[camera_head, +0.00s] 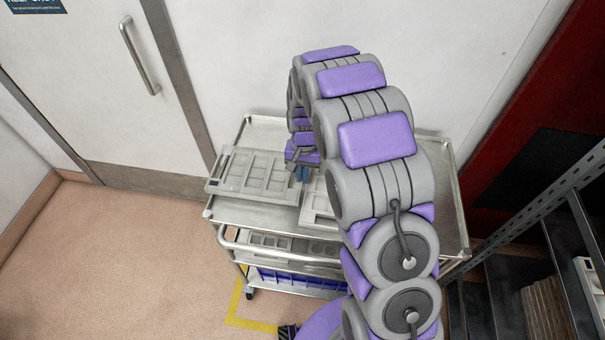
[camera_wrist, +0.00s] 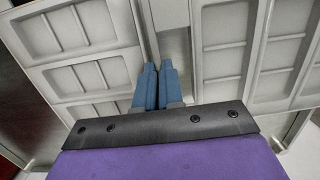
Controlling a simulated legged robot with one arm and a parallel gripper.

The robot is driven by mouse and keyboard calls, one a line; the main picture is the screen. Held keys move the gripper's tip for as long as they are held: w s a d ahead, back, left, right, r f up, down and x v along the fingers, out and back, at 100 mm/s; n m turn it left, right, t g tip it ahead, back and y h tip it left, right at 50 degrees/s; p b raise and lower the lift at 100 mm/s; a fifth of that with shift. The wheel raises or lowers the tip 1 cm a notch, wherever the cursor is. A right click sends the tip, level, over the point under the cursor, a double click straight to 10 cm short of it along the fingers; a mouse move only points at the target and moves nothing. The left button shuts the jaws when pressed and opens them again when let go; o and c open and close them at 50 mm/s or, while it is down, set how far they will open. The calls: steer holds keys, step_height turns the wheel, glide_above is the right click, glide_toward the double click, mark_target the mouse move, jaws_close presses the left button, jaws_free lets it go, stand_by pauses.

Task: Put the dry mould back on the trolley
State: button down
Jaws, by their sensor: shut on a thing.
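A grey mould (camera_head: 237,182) with rectangular recesses is over the left part of the trolley's (camera_head: 235,211) top, its left end near the trolley's edge. My gripper (camera_head: 303,174) is at this mould's right edge. In the wrist view its blue fingers (camera_wrist: 158,68) are close together, shut on the mould's rim. Whether the mould touches the top is unclear.
A metal rack (camera_head: 555,225) stands at the right. A white door (camera_head: 75,75) is behind at left. The floor (camera_head: 130,265) at left is clear.

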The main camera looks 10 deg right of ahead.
steer(key=shift+d+f, duration=0.15)
steer(key=shift+f, duration=0.05)
steer(key=c, duration=1.7)
jaws_free()
steer(key=shift+d+f, duration=0.1)
steer(key=o, duration=0.4)
steer(key=shift+d, duration=0.1)
steer(key=shift+a, duration=0.2)
steer(key=shift+r, duration=0.25)
step_height(320, 180, up, 12)
steer(key=w+p, duration=0.1)
steer(key=p, duration=0.2)
steer(key=s+d+r+n, duration=0.1)
steer(key=s+r, duration=0.4)
steer(key=s, duration=0.3)
steer(key=s+d+r+n, duration=0.15)
steer(key=s+r, duration=0.25)
steer(key=s, duration=0.5)
steer(key=shift+n+g+h, duration=0.3)
steer(key=shift+n, duration=0.45)
steer(key=s, duration=0.6)
steer(key=s+d, duration=0.1)
steer(key=s, duration=0.6)
steer(key=s+r, duration=0.1)
steer(key=s, duration=0.5)
steer(key=shift+s+d, duration=0.15)
steer(key=shift+s, duration=0.1)
